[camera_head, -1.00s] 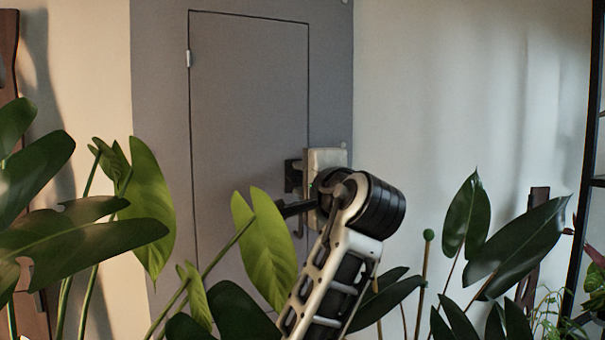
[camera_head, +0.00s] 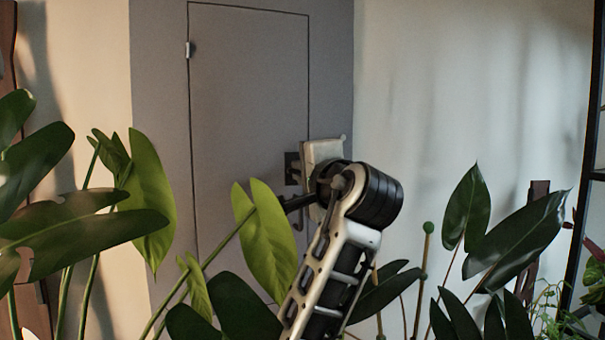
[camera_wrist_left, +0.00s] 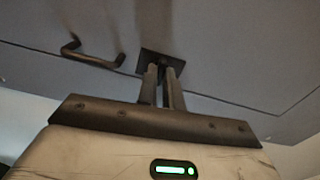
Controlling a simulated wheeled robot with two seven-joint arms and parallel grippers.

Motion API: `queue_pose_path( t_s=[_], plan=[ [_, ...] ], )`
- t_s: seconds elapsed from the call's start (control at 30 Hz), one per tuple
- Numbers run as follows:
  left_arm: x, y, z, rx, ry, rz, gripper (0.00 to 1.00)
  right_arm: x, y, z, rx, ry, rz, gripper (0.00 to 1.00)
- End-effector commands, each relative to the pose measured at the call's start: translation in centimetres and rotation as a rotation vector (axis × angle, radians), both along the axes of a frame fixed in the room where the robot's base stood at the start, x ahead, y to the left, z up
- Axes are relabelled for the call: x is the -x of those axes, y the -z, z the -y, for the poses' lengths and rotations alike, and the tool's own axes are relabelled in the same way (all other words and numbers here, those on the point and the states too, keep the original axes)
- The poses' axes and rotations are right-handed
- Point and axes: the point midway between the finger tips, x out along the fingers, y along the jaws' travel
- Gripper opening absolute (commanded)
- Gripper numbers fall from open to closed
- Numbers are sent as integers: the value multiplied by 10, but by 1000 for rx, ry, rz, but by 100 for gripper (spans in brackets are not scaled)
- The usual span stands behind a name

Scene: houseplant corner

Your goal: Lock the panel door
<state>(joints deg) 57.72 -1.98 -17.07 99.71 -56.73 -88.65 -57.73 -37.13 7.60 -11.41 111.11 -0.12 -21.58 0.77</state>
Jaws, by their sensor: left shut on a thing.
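The grey panel door (camera_head: 245,110) sits in a grey surround and looks shut, its edges lined up with the frame. A dark square lock plate (camera_head: 291,168) is at its right edge; it also shows in the wrist view (camera_wrist_left: 148,57). My left gripper (camera_wrist_left: 163,72) is shut on the small lock knob at this plate; the fingers mostly hide the knob. In the head view my left gripper (camera_head: 301,172) reaches the plate from the right, its pale body tilted. A dark bar handle (camera_wrist_left: 92,56) is left of the fingers in the wrist view. My right gripper is not seen.
Large leaves (camera_head: 265,240) stand in front of the door's lower part, close to my left forearm. More plants (camera_head: 520,240) are at the right, by a dark shelf frame (camera_head: 592,150). The pale wall (camera_head: 450,80) right of the door is clear.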

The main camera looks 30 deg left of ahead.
Motion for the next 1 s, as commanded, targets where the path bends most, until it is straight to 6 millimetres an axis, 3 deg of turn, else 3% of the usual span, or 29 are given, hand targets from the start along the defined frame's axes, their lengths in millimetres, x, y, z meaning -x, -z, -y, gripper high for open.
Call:
queue_pose_path(
  t_s=[1.0],
  plan=[
    [0, 3, 0, 621, -2, 689, 0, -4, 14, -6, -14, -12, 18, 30]
  ],
)
